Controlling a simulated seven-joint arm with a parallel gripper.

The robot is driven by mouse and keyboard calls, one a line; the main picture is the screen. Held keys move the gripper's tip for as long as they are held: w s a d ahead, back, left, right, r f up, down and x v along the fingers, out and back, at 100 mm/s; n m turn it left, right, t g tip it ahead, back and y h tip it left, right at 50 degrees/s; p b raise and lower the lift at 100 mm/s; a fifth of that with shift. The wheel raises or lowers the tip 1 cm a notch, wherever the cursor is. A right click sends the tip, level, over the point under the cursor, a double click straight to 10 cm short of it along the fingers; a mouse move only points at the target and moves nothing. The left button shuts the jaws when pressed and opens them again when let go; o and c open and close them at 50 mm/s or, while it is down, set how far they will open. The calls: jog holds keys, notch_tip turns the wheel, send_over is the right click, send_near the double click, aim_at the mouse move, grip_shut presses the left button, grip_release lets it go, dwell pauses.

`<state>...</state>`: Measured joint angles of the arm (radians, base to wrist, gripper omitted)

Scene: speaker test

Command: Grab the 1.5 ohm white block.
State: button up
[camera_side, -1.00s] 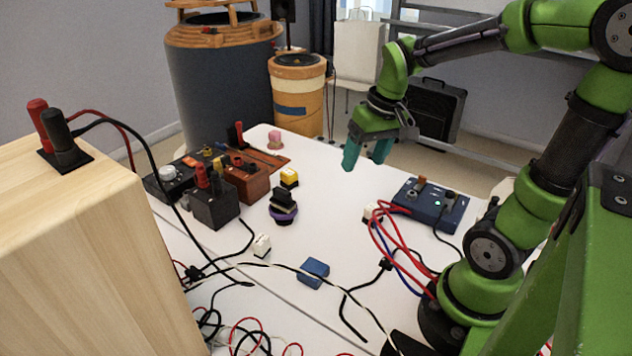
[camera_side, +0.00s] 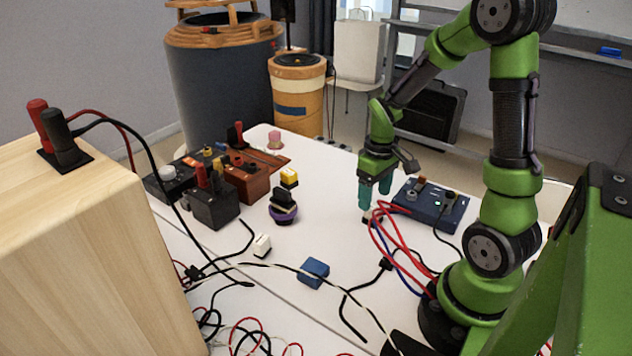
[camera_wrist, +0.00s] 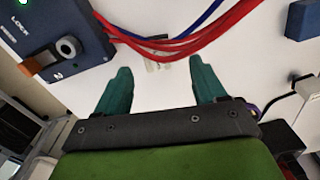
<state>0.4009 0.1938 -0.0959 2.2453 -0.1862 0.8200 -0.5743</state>
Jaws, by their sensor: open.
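A white block (camera_side: 368,219) with a dark top sits on the table left of the blue box, right below my gripper (camera_side: 375,199) and partly hidden by its fingers. In the wrist view my gripper (camera_wrist: 160,67) has its two teal fingers apart, with a pale patch with faint marks between the tips. I cannot tell for sure whether this is the block's top. A second white block (camera_side: 262,246) stands further left and front; it also shows at the right edge of the wrist view (camera_wrist: 308,88). No ohm label is readable on either.
A blue box (camera_side: 430,205) with red and blue cables (camera_side: 388,236) lies close to the right of my gripper. A blue block (camera_side: 314,272), a purple-based black knob (camera_side: 283,208) and a yellow block (camera_side: 289,177) stand on the table (camera_side: 325,215).

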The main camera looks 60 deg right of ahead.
aim_at(374, 207)
jog(key=f, duration=0.5)
jog(key=shift+d+f, duration=0.2)
jog(key=shift+f, duration=0.1)
